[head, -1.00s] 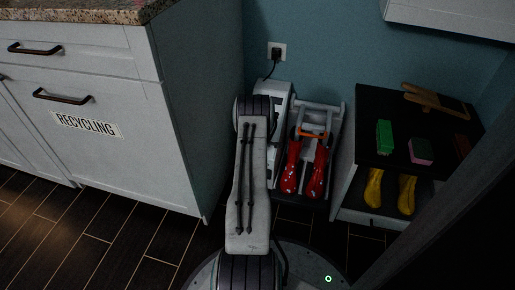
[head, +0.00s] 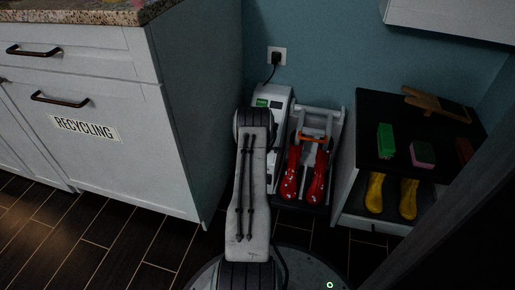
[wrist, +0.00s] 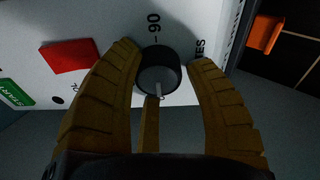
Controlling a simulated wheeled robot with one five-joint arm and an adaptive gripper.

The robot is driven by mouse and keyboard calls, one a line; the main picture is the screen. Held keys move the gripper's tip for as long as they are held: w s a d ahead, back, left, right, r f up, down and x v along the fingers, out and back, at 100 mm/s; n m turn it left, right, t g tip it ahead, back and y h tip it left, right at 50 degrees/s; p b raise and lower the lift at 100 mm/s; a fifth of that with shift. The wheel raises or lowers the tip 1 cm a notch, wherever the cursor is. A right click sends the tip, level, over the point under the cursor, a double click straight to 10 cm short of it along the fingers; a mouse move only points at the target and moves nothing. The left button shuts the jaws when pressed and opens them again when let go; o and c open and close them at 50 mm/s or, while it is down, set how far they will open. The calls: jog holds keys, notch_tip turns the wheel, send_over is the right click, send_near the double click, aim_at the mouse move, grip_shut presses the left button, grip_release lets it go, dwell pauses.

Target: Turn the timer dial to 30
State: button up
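The timer dial (wrist: 158,76) is a dark round knob on a white panel (wrist: 112,20) in the wrist view. A pale pointer mark shows on its lower side. A printed "90" stands just above the dial, and part of a word ending in "ES" shows at its right. My gripper (wrist: 164,62) is open, with tan ridged fingers on the left and right of the dial and another finger below it. Whether they touch it I cannot tell. In the head view my arm hides the gripper and the dial, in front of the white machine (head: 284,99).
A red square (wrist: 69,56) and a green label (wrist: 15,94) are left of the dial. A black-topped shelf (head: 366,108) is farther right, and the recycling cabinet (head: 184,130) is left.

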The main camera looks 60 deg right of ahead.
jog(key=shift+a, duration=0.1)
jog(key=c, duration=0.7)
jog(key=shift+c, duration=0.2)
jog(key=shift+f+m, duration=0.1)
jog(key=shift+m, duration=1.4)
jog(key=o, duration=1.2)
jog(key=shift+w, duration=0.1)
jog(key=shift+c, duration=0.2)
jog(key=shift+r, duration=0.2)
jog(key=shift+s+r, duration=0.2)
jog(key=v, duration=1.1)
jog(key=shift+a, duration=0.35)
